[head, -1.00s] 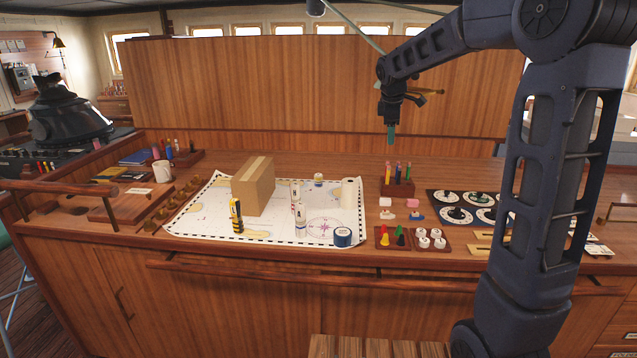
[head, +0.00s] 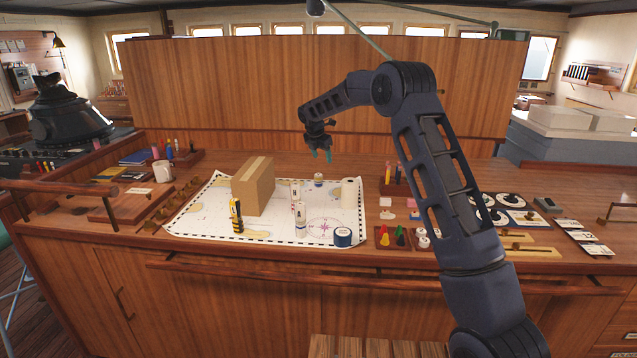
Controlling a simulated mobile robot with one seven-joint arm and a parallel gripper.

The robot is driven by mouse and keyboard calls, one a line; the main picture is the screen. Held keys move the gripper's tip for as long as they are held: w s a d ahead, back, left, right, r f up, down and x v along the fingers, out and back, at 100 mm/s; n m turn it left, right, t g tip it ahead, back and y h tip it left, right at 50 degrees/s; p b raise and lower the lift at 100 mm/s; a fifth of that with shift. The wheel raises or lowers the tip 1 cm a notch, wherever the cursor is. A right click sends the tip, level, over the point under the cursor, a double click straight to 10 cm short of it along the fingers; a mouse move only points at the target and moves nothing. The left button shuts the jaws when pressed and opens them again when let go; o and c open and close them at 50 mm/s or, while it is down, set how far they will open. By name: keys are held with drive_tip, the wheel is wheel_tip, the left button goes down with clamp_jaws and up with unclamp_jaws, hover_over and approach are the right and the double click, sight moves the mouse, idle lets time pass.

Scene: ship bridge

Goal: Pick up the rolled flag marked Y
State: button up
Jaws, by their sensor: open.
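Several small rolled items stand or lie on the white chart (head: 275,232). A yellow and black one (head: 236,216) stands upright at the left. Two white ones with red markings stand near the middle, one farther back (head: 295,191) and one nearer (head: 300,219). The letters are too small to read, so I cannot tell which is marked Y. My gripper (head: 321,156) is open and empty, pointing down above the chart's back edge.
A tall cardboard box (head: 253,186) stands on the chart, left of the white rolls. A white mug (head: 163,171) is at the left. My arm covers part of the right side.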

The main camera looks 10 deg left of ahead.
sight(318, 175)
drive_tip(key=shift+n, duration=0.9)
drive_tip(key=w+f, duration=0.1)
drive_tip(key=f, duration=0.3)
drive_tip(key=w+a+f, duration=0.1)
drive_tip(key=w+f, duration=0.1)
drive_tip(key=f, duration=0.3)
drive_tip(key=w+f, duration=0.2)
drive_tip(key=f, duration=0.2)
drive_tip(key=shift+a+f, duration=0.25)
drive_tip(key=shift+f, duration=0.05)
drive_tip(key=shift+c, duration=0.4)
drive_tip(key=c, duration=1)
